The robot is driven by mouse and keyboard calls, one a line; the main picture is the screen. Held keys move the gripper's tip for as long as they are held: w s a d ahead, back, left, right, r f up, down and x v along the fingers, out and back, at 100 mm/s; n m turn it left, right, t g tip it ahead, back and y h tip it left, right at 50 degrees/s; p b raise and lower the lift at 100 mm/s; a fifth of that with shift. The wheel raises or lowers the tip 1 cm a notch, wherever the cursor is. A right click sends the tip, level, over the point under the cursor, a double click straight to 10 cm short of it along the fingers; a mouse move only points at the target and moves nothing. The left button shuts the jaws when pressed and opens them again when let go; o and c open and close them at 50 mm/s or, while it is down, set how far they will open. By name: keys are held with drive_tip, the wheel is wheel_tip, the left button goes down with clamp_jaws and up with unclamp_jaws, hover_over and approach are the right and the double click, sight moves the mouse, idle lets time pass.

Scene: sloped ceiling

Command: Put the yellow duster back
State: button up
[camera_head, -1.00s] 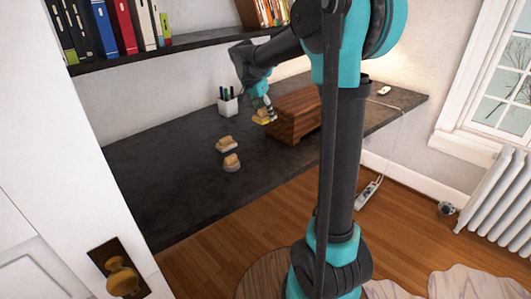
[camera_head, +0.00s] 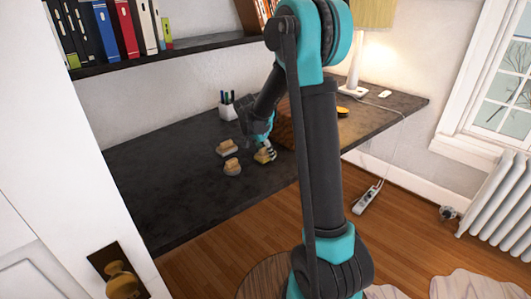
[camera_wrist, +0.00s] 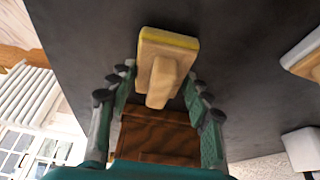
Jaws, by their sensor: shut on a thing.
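The yellow duster (camera_head: 263,156) has a wooden back and handle and a yellow pad. It also shows between the fingers in the wrist view (camera_wrist: 170,48). My gripper (camera_head: 266,149) is shut on its handle, low at the dark desk (camera_head: 180,190). I cannot tell whether the pad touches the desk. Two similar dusters with pale pads, one behind (camera_head: 227,147) and one in front (camera_head: 232,166), stand on the desk just left of it. One pale-padded duster shows at the right edge of the wrist view (camera_wrist: 305,52).
A wooden box (camera_head: 284,130) stands right behind my gripper, partly hidden by my arm. A white pen cup (camera_head: 228,108) is behind the dusters. A lamp (camera_head: 355,75) stands farther right. The desk's left part is clear. A shelf (camera_head: 150,55) with books hangs above.

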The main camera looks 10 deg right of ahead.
drive_tip(key=shift+f, duration=0.25)
drive_tip(key=o, duration=1.1)
drive_tip(key=v, duration=1.1)
drive_tip(key=s+d+f+n+y, duration=0.1)
drive_tip(key=s+d+f+n, duration=0.1)
drive_tip(key=s, duration=0.7)
drive_tip(key=s+d+f+n+t+y, duration=0.1)
drive_tip(key=s+d+f+n, duration=0.2)
drive_tip(key=s, duration=0.6)
drive_tip(key=s+d+f+n+y, duration=0.1)
drive_tip(key=s+f+n, duration=0.4)
drive_tip(key=s, duration=0.5)
drive_tip(key=shift+d+f+n+y, duration=0.4)
drive_tip(key=shift+d, duration=0.35)
